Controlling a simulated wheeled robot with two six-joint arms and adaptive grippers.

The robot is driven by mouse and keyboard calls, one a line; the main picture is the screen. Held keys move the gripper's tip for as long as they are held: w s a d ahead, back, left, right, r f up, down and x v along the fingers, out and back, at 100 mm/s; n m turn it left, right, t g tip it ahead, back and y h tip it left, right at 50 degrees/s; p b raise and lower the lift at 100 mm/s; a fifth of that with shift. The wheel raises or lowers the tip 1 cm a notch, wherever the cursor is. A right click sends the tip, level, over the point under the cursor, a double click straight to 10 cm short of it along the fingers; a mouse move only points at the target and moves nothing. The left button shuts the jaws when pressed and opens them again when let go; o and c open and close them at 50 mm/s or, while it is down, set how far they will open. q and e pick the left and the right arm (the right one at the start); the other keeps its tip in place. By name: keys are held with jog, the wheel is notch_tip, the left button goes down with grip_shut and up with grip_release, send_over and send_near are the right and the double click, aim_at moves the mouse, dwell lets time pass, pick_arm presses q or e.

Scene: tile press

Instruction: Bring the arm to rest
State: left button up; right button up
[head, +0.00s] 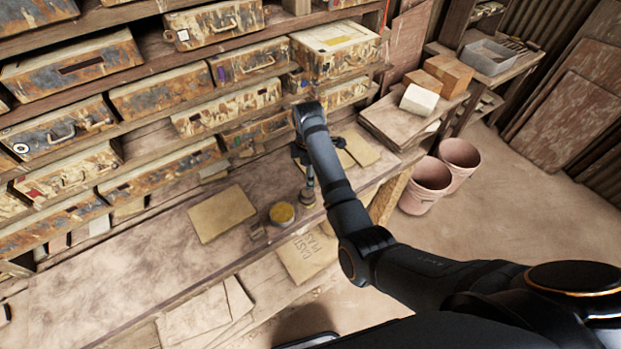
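My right arm comes in from the lower right and reaches over the workbench (130,262). Its wrist bends down at the far end. My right gripper (309,172) is small and dark, partly hidden behind my own forearm, and I cannot tell whether its fingers are open or shut. A slim upright thing with a brownish round base (307,198) stands right under it; I cannot tell whether the gripper touches it. My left arm and gripper are not in view.
A round tin with yellow contents (282,212) and flat tan sheets (221,213) lie on the bench close by. Shelves of worn cases (150,95) rise behind. Two pink buckets (427,183) stand on the floor at right, where the floor (535,220) is clear.

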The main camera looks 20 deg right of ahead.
jog(key=s+d+f+m+t, duration=0.1)
jog(key=s+d+f+m, duration=0.55)
jog(key=s, duration=0.45)
jog(key=s+d+r+m+t, duration=0.1)
jog(key=s+d+r+m, duration=0.2)
jog(key=s, duration=0.5)
jog(key=s+r+m+t, duration=0.1)
jog(key=s+r+m, duration=0.2)
jog(key=s+m, duration=0.4)
jog(key=s+d+f+b, duration=0.1)
jog(key=f+b, duration=0.2)
jog(key=f, duration=0.9)
jog(key=s+d+f+g+b, duration=0.1)
jog(key=f+b, duration=0.1)
jog(key=f, duration=1)
jog(key=s+d+f+b, duration=0.1)
jog(key=f+b, duration=0.2)
jog(key=f, duration=0.8)
jog(key=s+d+f+g+b, duration=0.1)
jog(key=s+f+b, duration=0.4)
jog(key=s+f, duration=1.3)
notch_tip(320, 180, down, 3)
jog(key=shift+r+n+h, duration=0.15)
jog(key=shift+n+h, duration=0.2)
jog(key=shift+h, duration=0.05)
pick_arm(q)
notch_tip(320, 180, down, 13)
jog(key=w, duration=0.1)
pick_arm(e)
jog(key=shift+d, duration=0.1)
